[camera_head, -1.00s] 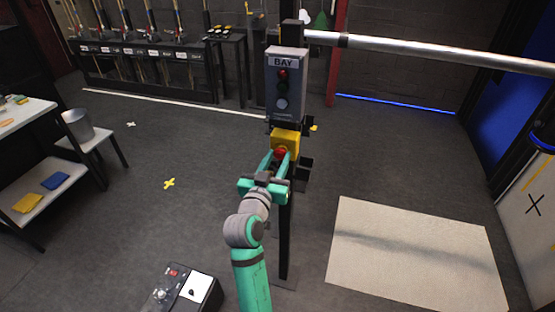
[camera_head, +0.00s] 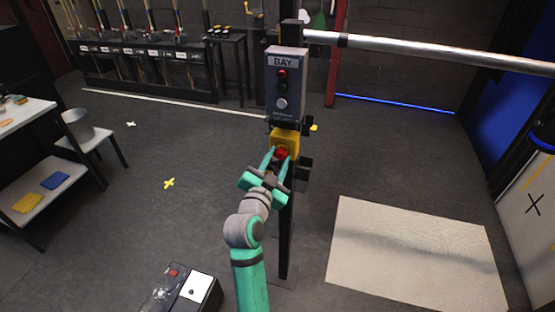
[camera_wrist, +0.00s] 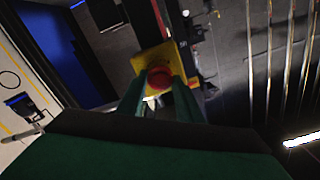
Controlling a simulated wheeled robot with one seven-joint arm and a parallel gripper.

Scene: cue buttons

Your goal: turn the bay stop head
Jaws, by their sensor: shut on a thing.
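The bay stop head is a red knob (camera_head: 281,153) on a yellow box (camera_head: 291,138), mounted on a dark post below a grey panel labelled BAY (camera_head: 286,88). My gripper (camera_head: 275,158) reaches it from the front, its green fingers on either side of the red head and shut on it. The gripper is rolled, tilted in the head view. In the wrist view the red head (camera_wrist: 159,76) sits between the two fingertips, with the yellow box (camera_wrist: 151,58) behind it. The panel shows a red lamp, a dark one below it and a bright white one.
A silver rail (camera_head: 430,50) runs right from the post top. A control box (camera_head: 181,290) lies low in front, left of my arm. A white shelf table (camera_head: 40,185) is at left, a pale mat (camera_head: 415,255) at right.

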